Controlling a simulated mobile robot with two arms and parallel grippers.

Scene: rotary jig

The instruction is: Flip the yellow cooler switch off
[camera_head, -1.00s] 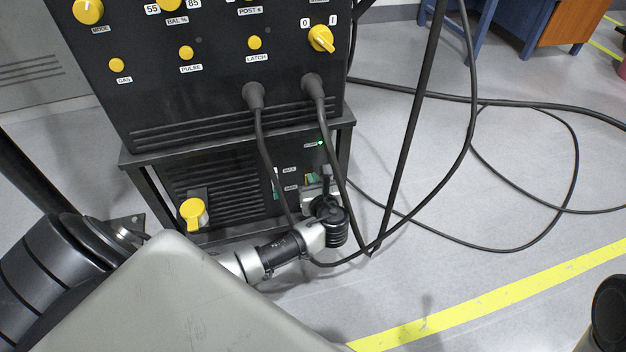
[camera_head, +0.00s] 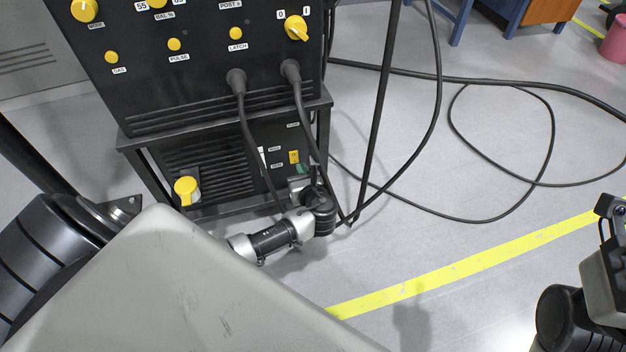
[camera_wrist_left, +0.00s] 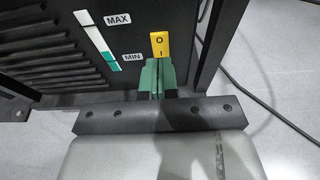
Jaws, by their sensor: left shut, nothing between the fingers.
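The yellow cooler switch (camera_head: 294,157) is on the front of the black cooler unit (camera_head: 225,165), low in the welder's stand. In the left wrist view the yellow switch (camera_wrist_left: 159,45) shows O above I; which side is pressed in, I cannot tell. My left gripper (camera_head: 303,170) is shut and empty, just below the switch. Its green fingertips (camera_wrist_left: 157,66) are together at the lower edge of the switch; whether they touch it I cannot tell. Part of my right arm shows at the right edge, with no fingers visible.
A MIN/MAX level gauge (camera_wrist_left: 97,38) is left of the switch. A frame post (camera_wrist_left: 218,45) stands to its right. Two thick black cables (camera_head: 250,135) hang in front of the unit. A yellow cap (camera_head: 186,188) sits lower left.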

